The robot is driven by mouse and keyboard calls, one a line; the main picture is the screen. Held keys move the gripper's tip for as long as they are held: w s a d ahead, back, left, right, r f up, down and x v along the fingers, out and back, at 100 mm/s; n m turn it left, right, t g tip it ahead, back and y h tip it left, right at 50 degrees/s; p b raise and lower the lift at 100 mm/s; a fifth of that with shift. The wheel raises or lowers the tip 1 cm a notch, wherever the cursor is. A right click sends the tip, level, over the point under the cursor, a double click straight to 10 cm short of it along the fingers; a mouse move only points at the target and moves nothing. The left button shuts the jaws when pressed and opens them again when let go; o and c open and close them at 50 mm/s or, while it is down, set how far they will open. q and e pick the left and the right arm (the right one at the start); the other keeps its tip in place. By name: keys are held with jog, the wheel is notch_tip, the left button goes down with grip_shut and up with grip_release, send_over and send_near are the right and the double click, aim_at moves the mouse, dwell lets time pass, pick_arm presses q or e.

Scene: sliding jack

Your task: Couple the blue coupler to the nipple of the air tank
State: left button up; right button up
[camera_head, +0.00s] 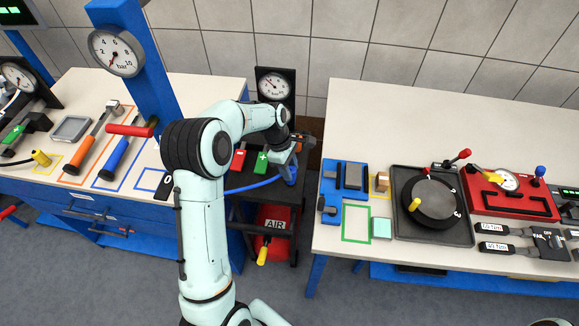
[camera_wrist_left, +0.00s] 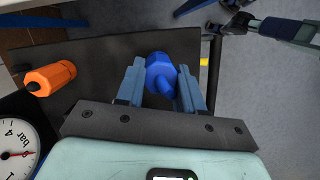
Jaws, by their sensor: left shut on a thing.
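My left gripper (camera_head: 288,162) is over the dark cart between the two tables. It is shut on the blue coupler (camera_head: 290,176), which also shows between the fingers in the left wrist view (camera_wrist_left: 160,74). A blue hose (camera_head: 250,186) runs left from near the coupler. The red air tank (camera_head: 274,225), marked AIR, is in the lower part of the cart. I cannot make out its nipple, nor whether the coupler touches it. A gripper at the upper right of the left wrist view (camera_wrist_left: 238,18) seems to be my right one; its jaws are too small to judge.
An orange fitting (camera_wrist_left: 50,78) lies left of the fingers in the wrist view. The right table (camera_head: 345,105) holds several fixtures, and the left table (camera_head: 75,90) holds tools.

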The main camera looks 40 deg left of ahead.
pick_arm(q)
jog(key=shift+f, duration=0.75)
pick_arm(e)
jog(key=shift+s+f, duration=0.3)
pick_arm(q)
jog(key=o, duration=1.2)
jog(key=shift+c, duration=0.2)
jog(key=w+v, duration=0.1)
jog(key=v, duration=1.2)
jog(key=shift+s+r+p, duration=0.2)
jog(key=shift+s+p, duration=0.2)
jog(key=shift+s, duration=0.05)
pick_arm(e)
jog(key=shift+w+r, duration=0.75)
jog(key=shift+w, duration=0.05)
pick_arm(q)
jog(key=shift+d, duration=0.1)
pick_arm(e)
jog(key=shift+s, duration=0.1)
